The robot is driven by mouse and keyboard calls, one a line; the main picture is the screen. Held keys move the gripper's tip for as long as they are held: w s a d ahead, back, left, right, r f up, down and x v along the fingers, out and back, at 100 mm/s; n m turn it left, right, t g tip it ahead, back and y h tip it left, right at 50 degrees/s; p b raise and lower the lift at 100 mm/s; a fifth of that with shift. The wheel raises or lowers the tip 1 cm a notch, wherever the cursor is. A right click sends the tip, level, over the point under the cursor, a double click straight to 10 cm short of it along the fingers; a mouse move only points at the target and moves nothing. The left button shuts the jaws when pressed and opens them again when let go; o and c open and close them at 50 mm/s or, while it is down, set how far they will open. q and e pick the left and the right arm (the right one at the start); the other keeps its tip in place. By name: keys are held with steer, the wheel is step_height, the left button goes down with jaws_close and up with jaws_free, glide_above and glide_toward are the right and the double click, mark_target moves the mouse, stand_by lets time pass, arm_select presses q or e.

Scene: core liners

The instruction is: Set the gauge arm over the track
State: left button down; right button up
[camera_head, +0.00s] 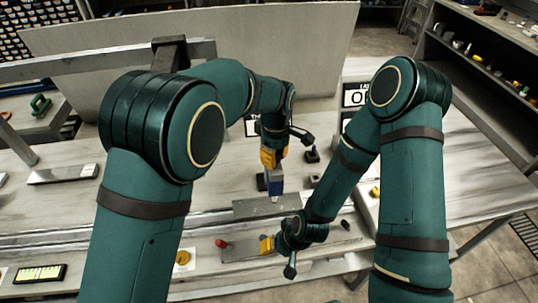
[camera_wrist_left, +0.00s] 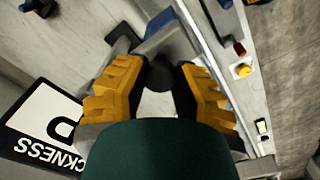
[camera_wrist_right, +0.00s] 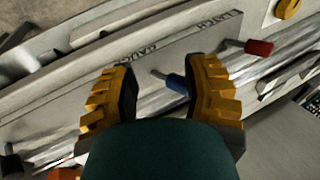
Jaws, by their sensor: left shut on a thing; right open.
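My left gripper (camera_head: 271,160) is shut on a grey-and-blue upright piece (camera_head: 274,185), apparently the gauge arm. In the left wrist view, a dark round part (camera_wrist_left: 158,76) sits between its fingers, with a grey bar with a blue edge (camera_wrist_left: 165,38) just beyond. The piece stands at a grey plate (camera_head: 265,207) by the long metal track (camera_head: 205,232); contact cannot be told. My right gripper (camera_head: 266,245) is open, low over the front plate. In the right wrist view, a blue-handled lever (camera_wrist_right: 176,83) shows between its fingers on the labelled plate (camera_wrist_right: 140,58), with a red-handled lever (camera_wrist_right: 258,47) beyond.
A yellow button (camera_head: 182,257) and a small display box (camera_head: 40,273) lie along the front left. Small dark-based pieces (camera_head: 312,155) stand behind, near a sign (camera_head: 355,95). A pale panel (camera_head: 270,45) stands at the back. The left bench has a flat metal piece (camera_head: 62,174).

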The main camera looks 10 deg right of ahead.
arm_select(q)
steer(key=shift+s+d+f, duration=0.15)
steer(key=shift+f, duration=0.1)
steer(key=c, duration=0.6)
jaws_free()
steer(key=shift+d, duration=0.1)
steer(key=shift+r, duration=0.1)
steer(key=shift+r, duration=0.1)
step_height(320, 180, up, 12)
steer(key=shift+f, duration=0.1)
